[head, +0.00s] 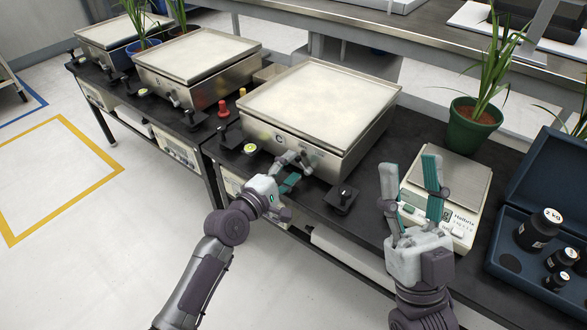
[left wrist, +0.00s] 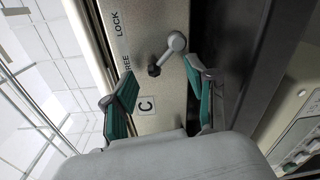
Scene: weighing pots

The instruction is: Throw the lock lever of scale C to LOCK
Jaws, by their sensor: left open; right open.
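Scale C (head: 275,138) is the large steel scale with a pale top in the middle of the head view. The left wrist view shows its front plate with the C label (left wrist: 147,105) and the words LOCK and FREE. The lock lever (left wrist: 176,43) is a grey arm with a black end, which lies beside the FREE word. My left gripper (head: 288,182) is open at the scale's front; its teal fingers (left wrist: 165,95) are either side of the space just below the lever. Contact cannot be told.
A small Halbrix scale (head: 468,180) stands right of scale C, with a potted plant (head: 472,125) behind it. A blue case (head: 515,225) with black weights is at the far right. A black stand (head: 342,198) is near the bench edge. Two more large scales stand at left.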

